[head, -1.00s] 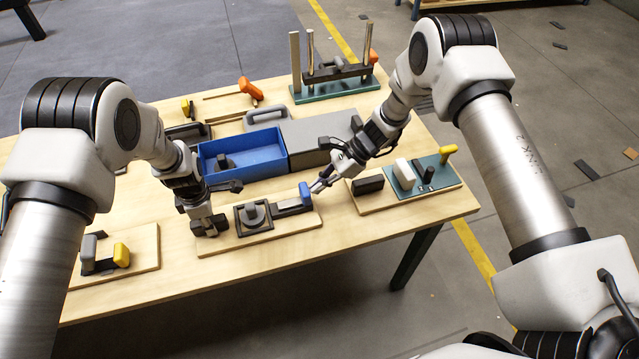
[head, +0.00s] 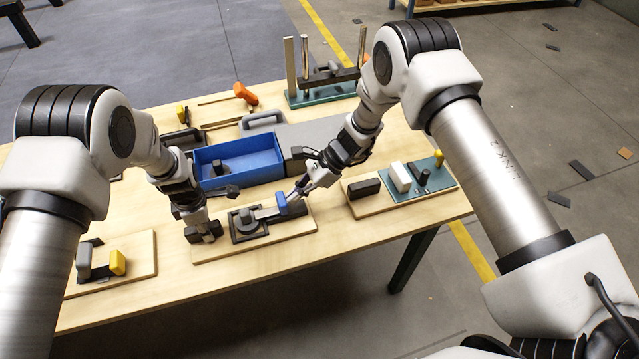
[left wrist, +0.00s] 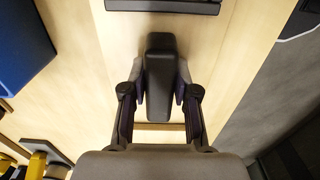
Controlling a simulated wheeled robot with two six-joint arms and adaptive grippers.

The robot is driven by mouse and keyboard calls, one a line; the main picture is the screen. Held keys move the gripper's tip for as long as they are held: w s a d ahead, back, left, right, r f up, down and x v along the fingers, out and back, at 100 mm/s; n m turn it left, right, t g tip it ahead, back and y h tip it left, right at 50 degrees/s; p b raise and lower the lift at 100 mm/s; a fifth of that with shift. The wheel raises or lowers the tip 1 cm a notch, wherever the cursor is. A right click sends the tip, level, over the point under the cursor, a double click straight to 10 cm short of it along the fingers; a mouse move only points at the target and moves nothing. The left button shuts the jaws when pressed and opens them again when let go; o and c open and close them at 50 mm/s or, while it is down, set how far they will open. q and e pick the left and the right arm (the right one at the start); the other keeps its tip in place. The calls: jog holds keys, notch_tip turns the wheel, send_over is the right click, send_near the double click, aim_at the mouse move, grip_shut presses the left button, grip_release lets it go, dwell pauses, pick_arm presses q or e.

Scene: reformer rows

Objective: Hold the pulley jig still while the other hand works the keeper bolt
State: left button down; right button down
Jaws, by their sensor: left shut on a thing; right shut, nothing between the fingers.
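The pulley jig is a pale wooden board (head: 240,252) with a dark square frame and grey round pulley (head: 246,219) in the head view. A grey keeper bolt with a blue handle (head: 281,204) lies along its right part. My left gripper (head: 204,232) is shut on a dark upright grip block at the board's left end. The left wrist view shows this block (left wrist: 160,75) between the two fingers. My right gripper (head: 296,193) is shut and empty at the right side of the blue handle. It appears to touch the handle; the exact contact is hidden.
A blue bin (head: 240,164) stands close behind the jig. A board with black, white and yellow-topped parts (head: 400,187) lies to the right, another board (head: 122,285) to the left. A rack with posts (head: 322,92) stands at the back. The table front is clear.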

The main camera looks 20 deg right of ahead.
jog(key=d+f+v, duration=0.2)
jog(key=v, duration=1)
jog(key=shift+d+r, duration=0.15)
jog(key=shift+d, duration=0.1)
pick_arm(q)
jog(key=shift+d+b, duration=0.3)
jog(key=shift+d, duration=0.1)
grip_release()
jog(key=shift+r, duration=0.1)
dwell(0.5)
jog(key=shift+r+p, duration=1.8)
jog(key=shift+r, duration=1.1)
pick_arm(e)
jog(key=shift+r, duration=1.6)
